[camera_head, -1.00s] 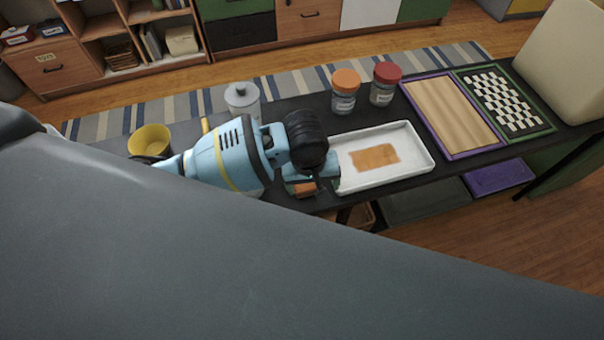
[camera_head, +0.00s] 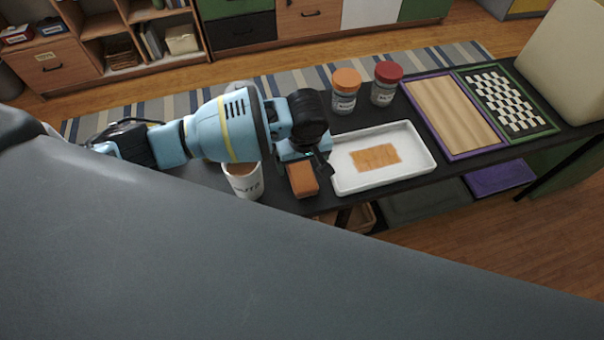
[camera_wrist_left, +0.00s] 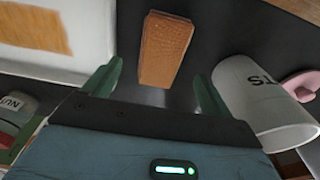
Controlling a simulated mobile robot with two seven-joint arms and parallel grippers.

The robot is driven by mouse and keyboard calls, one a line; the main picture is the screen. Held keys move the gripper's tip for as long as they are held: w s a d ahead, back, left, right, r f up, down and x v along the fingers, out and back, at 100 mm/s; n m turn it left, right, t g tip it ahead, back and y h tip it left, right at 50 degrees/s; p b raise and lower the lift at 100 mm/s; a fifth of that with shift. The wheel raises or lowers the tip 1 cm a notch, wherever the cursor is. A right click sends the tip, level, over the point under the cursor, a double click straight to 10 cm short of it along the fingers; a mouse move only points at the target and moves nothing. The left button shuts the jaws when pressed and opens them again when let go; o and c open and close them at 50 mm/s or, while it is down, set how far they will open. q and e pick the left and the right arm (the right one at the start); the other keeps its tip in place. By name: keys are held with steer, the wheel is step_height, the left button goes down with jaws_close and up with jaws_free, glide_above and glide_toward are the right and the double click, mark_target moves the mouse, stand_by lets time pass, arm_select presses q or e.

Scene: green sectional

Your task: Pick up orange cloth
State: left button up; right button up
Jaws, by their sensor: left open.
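The orange cloth (camera_head: 376,156) lies flat in the white tray (camera_head: 428,165) on the dark table. In the left wrist view, part of the cloth (camera_wrist_left: 35,28) shows in the tray at the upper left. My left gripper (camera_head: 308,168) is beside the tray's left edge, in the head view. In the left wrist view its two green fingers (camera_wrist_left: 156,85) are apart with nothing between them. An orange-brown block (camera_wrist_left: 165,48) lies ahead of the fingers, left of the tray in the head view (camera_head: 302,180). My right gripper is out of view.
A white mug (camera_head: 243,180) stands close to the block. Two jars with orange (camera_head: 344,92) and red lids (camera_head: 385,84) stand behind the tray. Framed boards (camera_head: 455,112) lie to the right. A large grey surface fills the foreground.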

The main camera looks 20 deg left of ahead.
mark_target(302, 173)
arm_select(q)
step_height(302, 173, down, 5)
steer(key=shift+a+f+b, duration=0.1)
steer(key=shift+a+b, duration=0.05)
steer(key=shift+b, duration=0.25)
steer(key=shift+c, duration=1.3)
steer(key=c, duration=0.8)
steer(key=shift+r, duration=0.2)
steer(key=shift+r, duration=0.55)
step_height(302, 173, up, 2)
steer(key=shift+w+r+p, duration=0.1)
steer(key=shift+p, duration=0.2)
steer(key=s+d, duration=0.3)
steer(key=d, duration=0.1)
steer(key=s+d+r, duration=0.1)
steer(key=s+d, duration=0.6)
steer(key=d, duration=0.1)
steer(key=shift+s+r+p, duration=0.25)
steer(key=shift+s+p, duration=0.1)
steer(key=shift+p, duration=0.05)
